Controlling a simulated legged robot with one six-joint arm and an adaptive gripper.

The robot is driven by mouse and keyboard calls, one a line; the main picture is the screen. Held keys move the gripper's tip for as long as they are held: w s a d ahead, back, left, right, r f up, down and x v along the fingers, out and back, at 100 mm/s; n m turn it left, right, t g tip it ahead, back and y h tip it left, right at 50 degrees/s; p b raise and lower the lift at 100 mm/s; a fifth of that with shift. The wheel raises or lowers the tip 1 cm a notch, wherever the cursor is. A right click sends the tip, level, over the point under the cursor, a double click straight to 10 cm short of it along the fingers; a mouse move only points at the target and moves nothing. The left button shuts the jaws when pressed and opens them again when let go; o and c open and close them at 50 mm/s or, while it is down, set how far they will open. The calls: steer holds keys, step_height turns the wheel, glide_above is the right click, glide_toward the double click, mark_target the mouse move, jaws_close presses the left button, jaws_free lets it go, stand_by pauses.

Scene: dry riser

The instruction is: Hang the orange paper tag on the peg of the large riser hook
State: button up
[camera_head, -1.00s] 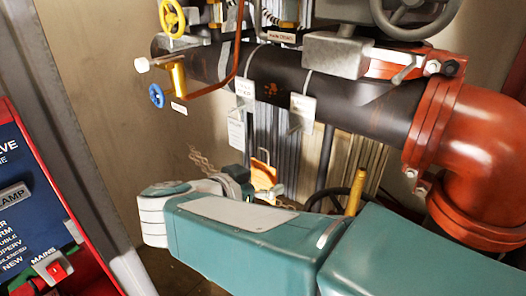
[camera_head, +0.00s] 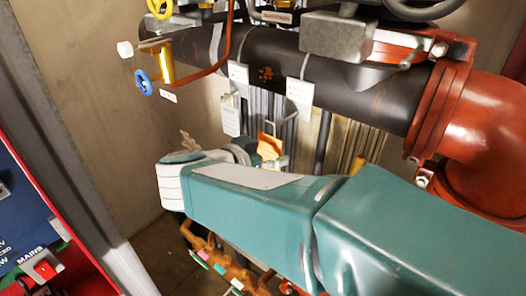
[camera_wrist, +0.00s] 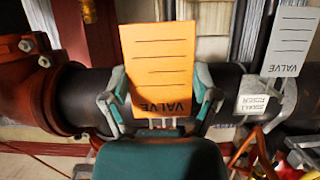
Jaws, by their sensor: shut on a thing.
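The orange paper tag (camera_wrist: 157,70) is a flat card with ruled lines and the word VALVE, upside down in the wrist view. My gripper (camera_wrist: 160,108) is shut on it, with a finger at each side. In the head view the tag (camera_head: 269,146) shows small beyond my wrist, below the black pipe. The right hook plate (camera_head: 300,95) hangs from the pipe, above and right of the tag, with its peg low down. It looks like the large riser hook, but its writing is unreadable. The tag largely covers what lies behind it in the wrist view, so contact with the peg cannot be told.
The small riser hook (camera_wrist: 254,104) is at the right in the wrist view, with a white VALVE tag (camera_wrist: 290,42) on it. The black pipe (camera_head: 365,90) and red flanged elbow (camera_head: 485,125) stand close to my arm.

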steer(key=shift+r+x, duration=0.2)
steer(key=shift+x, duration=1.3)
steer(key=shift+r+x, duration=0.15)
steer(key=shift+x, duration=1.3)
steer(key=shift+w+d, duration=0.1)
steer(key=o, duration=0.6)
